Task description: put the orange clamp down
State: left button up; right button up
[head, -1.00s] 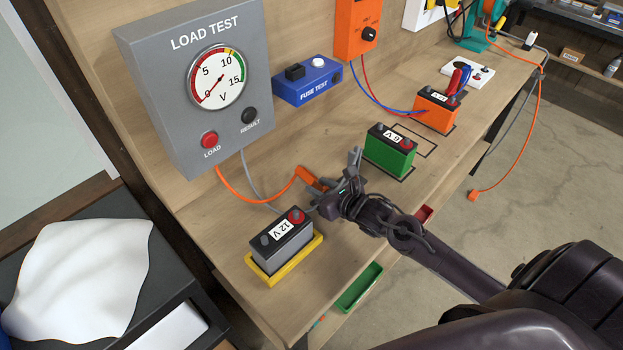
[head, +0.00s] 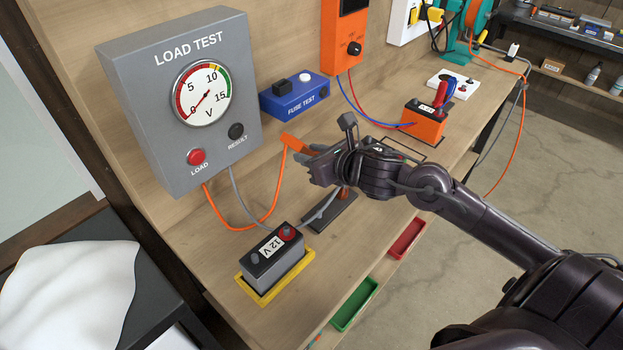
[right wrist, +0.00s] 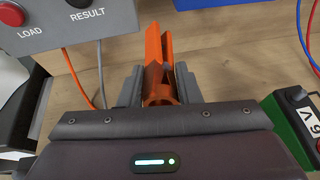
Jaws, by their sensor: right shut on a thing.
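The orange clamp (head: 293,143) is held between the fingers of my right gripper (head: 312,160). In the right wrist view the clamp (right wrist: 154,78) stands between the two grey fingers (right wrist: 160,90), its jaws pointing away from me. The gripper is over the bench, apart from the 12 V battery (head: 262,272), in front of the blue fuse tester. An orange cable runs from the load tester (head: 160,110) towards the clamp. I cannot tell whether the clamp touches the bench. My left gripper is not in view.
The 12 V battery sits in a yellow tray (head: 288,284). A dark strip (head: 338,214) lies on the bench below my gripper, by the grey cable. The blue fuse tester (head: 290,103) is behind.

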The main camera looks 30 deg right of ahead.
notch_tip(320, 180, up, 4)
send_over(311, 210)
jog(key=shift+w+d, duration=0.3)
notch_tip(311, 210, down, 15)
jog(key=shift+r+p, duration=0.1)
jog(key=shift+p, duration=0.4)
jog(key=shift+f+p, duration=0.4)
jog(key=shift+f, duration=2)
